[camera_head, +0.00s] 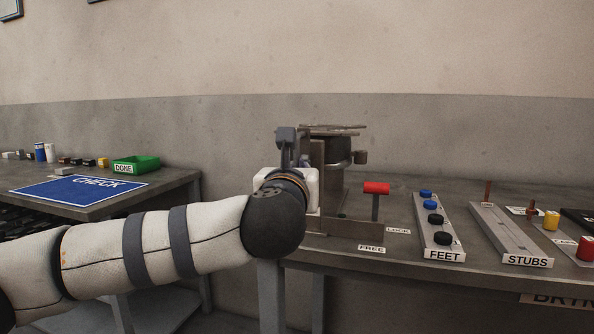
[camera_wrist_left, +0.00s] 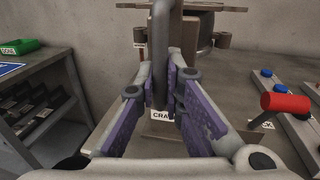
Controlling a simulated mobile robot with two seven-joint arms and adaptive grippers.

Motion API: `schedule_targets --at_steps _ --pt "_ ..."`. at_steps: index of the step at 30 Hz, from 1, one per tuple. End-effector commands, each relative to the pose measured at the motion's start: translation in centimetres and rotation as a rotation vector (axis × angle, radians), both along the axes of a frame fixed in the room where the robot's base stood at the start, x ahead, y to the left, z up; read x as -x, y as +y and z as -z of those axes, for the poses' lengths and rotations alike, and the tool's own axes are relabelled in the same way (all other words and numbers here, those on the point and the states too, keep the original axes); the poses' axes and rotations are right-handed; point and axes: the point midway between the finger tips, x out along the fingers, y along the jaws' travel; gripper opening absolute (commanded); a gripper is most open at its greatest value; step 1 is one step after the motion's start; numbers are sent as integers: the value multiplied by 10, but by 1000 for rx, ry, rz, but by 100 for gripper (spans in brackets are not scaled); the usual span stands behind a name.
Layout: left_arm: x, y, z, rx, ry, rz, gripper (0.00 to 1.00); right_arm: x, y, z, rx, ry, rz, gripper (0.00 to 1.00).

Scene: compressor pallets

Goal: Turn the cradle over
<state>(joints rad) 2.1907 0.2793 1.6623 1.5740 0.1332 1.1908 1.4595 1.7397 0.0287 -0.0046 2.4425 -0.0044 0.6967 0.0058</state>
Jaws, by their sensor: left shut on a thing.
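The cradle (camera_head: 312,160) is a brown-grey metal frame on the bench, with a dark cylindrical compressor (camera_head: 331,178) in it and a flat plate (camera_head: 335,129) across the top. It also shows in the left wrist view (camera_wrist_left: 178,55). My left gripper (camera_wrist_left: 165,88) has its purple-padded fingers shut on a grey upright handle (camera_wrist_left: 160,50) at the cradle's near side. In the head view my wrist hides the fingers and part of the cradle. A red-topped lever (camera_head: 376,188) stands upright right of the cradle, near the FREE label (camera_head: 371,249) and LOCK label (camera_head: 398,230). My right gripper is not in view.
On the left table are a blue CHECK mat (camera_head: 75,190) and a green DONE bin (camera_head: 136,164). A wall stands close behind.

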Motion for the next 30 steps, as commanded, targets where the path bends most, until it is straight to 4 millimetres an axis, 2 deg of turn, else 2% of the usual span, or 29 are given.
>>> schedule_targets --at_steps 1,5,6,8,9,20,23,30 --pt "0 -1 11 -1 23 1 0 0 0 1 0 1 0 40" --pt "0 -1 11 -1 23 2 0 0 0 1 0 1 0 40" --pt "0 -1 11 -1 23 2 13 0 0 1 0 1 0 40" --pt "0 -2 11 -1 23 2 27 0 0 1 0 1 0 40" --pt "0 -2 11 -1 24 3 30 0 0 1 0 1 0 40" --pt "5 -1 6 0 14 4 30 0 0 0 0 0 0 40" --pt "25 1 5 -1 13 7 30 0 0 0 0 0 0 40" --pt "89 8 6 -2 15 7 30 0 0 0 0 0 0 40"
